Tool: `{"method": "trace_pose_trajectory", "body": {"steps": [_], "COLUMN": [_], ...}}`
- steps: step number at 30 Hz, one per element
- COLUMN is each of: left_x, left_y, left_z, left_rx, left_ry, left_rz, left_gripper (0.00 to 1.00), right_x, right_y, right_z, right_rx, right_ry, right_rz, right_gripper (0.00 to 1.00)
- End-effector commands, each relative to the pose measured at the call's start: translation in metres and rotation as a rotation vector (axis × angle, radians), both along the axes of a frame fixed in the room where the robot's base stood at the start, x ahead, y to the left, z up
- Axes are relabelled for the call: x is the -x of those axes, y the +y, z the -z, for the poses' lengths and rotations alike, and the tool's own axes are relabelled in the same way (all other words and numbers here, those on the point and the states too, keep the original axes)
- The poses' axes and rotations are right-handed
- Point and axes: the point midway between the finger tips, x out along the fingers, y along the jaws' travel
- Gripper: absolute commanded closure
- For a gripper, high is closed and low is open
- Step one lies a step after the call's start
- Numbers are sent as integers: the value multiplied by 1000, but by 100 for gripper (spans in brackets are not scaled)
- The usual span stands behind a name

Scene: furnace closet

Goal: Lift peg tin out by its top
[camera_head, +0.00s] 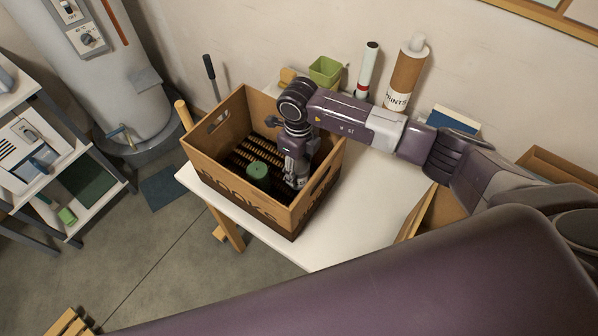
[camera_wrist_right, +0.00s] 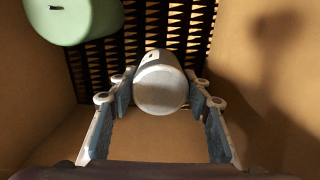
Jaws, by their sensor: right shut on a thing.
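A pale grey, round-topped tin (camera_wrist_right: 160,86), which I take to be the peg tin, shows in the middle of the wrist view. My right gripper (camera_wrist_right: 160,92) is shut on it, one finger on each side near its top. In the head view my right gripper (camera_head: 295,181) reaches down inside the wooden box (camera_head: 238,202), near its right wall, and hides most of this tin. A green tin (camera_head: 258,171) stands beside it in the box, to the left; it also shows at the upper left of the wrist view (camera_wrist_right: 78,20). My left gripper is not in view.
The box has tall walls close around the gripper and stands on a white table (camera_head: 375,215). A dark ridged insert (camera_head: 262,150) covers the box floor. A green pot (camera_head: 325,71), a white tube (camera_head: 367,68) and a brown print tube (camera_head: 406,72) stand behind.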

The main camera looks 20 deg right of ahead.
Motion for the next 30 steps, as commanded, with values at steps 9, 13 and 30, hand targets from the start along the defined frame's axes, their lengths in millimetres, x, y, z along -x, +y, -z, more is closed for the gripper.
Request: {"method": "trace_pose_trajectory", "body": {"steps": [9,13,30], "left_x": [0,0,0], "left_y": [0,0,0], "left_z": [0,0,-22], "left_rx": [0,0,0], "left_ry": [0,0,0], "left_rz": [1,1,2], "left_gripper": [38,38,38], "right_x": [0,0,-1], "right_y": [0,0,0], "right_z": [0,0,-35], "right_rx": [0,0,-1], "right_ry": [-1,-1,-3], "right_rz": [0,0,-1], "right_gripper": [78,85,85]}}
